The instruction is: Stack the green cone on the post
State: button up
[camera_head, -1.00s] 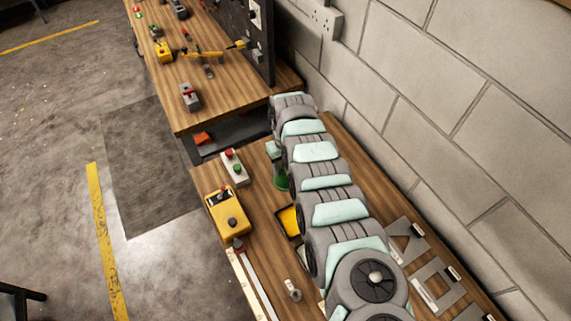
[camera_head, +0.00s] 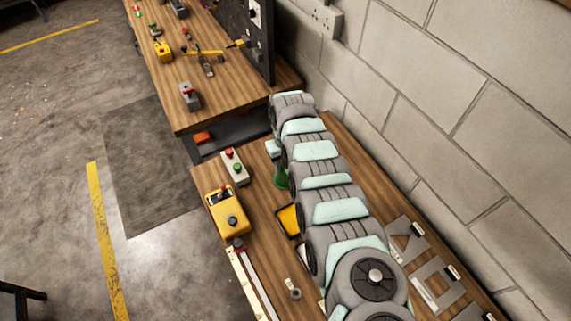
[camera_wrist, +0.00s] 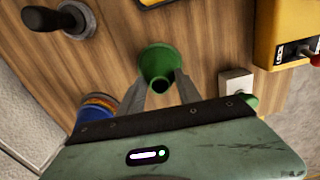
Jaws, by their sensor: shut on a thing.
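The green cone (camera_wrist: 159,62) is between the two fingers of my gripper (camera_wrist: 161,90) in the wrist view, with its round open end showing. My gripper is shut on it. In the head view the green cone (camera_head: 281,177) shows beside my arm, partly hidden by it. A blue round piece (camera_wrist: 92,115) with an orange ring sits left of my gripper in the wrist view, partly covered by the gripper body. I cannot make out a post for certain; it may be hidden.
A box with red and green buttons (camera_head: 234,166) and a yellow control box (camera_head: 228,212) stand on the wooden bench left of my arm. A yellow tray (camera_head: 289,220) lies close to the arm. A black-handled piece (camera_wrist: 62,19) is at the wrist view's upper left. The block wall (camera_head: 460,130) is at right.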

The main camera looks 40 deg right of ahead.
notch_tip(320, 180, up, 4)
jog(key=p, duration=0.4)
jog(key=shift+f, duration=0.25)
